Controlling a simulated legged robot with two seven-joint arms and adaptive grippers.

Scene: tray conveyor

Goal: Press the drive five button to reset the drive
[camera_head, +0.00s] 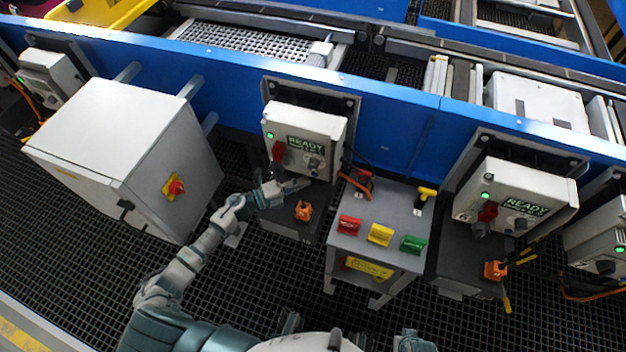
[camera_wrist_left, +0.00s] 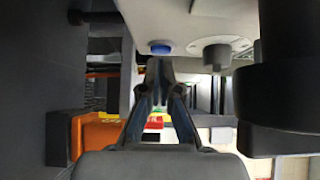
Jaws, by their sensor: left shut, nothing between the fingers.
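A light grey drive box (camera_head: 332,126) with a green lamp, a red switch and a READY display is mounted on the blue conveyor side, in the middle of the head view. My left gripper (camera_head: 302,184) is just below this box, shut and empty. In the left wrist view, my left gripper's fingertips (camera_wrist_left: 160,62) are close together, just below a round blue button (camera_wrist_left: 160,47) on a pale face. I cannot tell whether they touch it. A grey knob (camera_wrist_left: 216,55) is right of the button. My right gripper is not in view.
A similar READY drive box (camera_head: 518,199) is at the right. A large grey cabinet (camera_head: 110,140) with a red-yellow switch stands left of my left arm. A small table (camera_head: 400,208) with red, yellow and green blocks is right of my left gripper. An orange part (camera_head: 303,210) is below it.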

